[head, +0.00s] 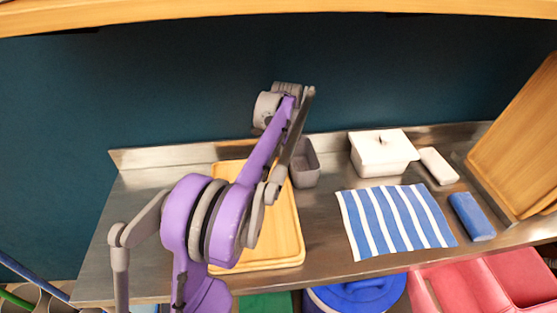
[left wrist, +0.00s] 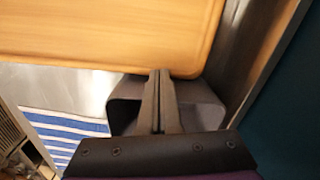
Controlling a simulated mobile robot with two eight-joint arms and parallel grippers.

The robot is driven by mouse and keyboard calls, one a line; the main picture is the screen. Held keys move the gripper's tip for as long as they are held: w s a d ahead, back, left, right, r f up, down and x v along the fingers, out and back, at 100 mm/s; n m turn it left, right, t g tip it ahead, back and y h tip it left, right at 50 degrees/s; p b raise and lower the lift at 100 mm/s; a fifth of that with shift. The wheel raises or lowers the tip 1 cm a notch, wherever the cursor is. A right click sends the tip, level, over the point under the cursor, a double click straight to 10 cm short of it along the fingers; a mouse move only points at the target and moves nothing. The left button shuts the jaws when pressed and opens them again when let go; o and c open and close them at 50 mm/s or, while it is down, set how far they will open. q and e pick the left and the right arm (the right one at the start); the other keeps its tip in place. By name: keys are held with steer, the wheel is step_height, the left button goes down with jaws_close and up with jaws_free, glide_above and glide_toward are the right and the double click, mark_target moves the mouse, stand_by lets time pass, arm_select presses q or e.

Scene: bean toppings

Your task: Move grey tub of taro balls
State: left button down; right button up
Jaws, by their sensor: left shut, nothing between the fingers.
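The grey tub (head: 305,163) stands upright on the steel counter, just right of the wooden tray and near the back wall. In the left wrist view the dark tub (left wrist: 122,112) lies behind my fingers. No taro balls can be made out in it. My left gripper (left wrist: 160,74) is shut and empty, its fingers crossing in front of the tub in that view; I cannot tell whether they touch it. In the head view my purple left arm covers part of the tray, and its fingertips cannot be made out. My right gripper is not in view.
A wooden tray (head: 289,240) lies left of the tub. A blue-striped cloth (head: 395,220), a white lidded container (head: 382,157), a small white block (head: 437,166) and a blue block (head: 471,216) are to the right. A wooden board (head: 520,140) leans at far right. The counter's left end is clear.

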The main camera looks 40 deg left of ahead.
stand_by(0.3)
arm_select(q)
steer(key=w, duration=0.1)
steer(key=w+d, duration=0.1)
steer(key=w+p, duration=0.1)
steer(key=shift+d+r, duration=0.1)
steer(key=shift+d, duration=0.15)
steer(key=shift+w+d, duration=0.1)
steer(key=shift+w, duration=0.2)
steer(key=shift+s, duration=0.2)
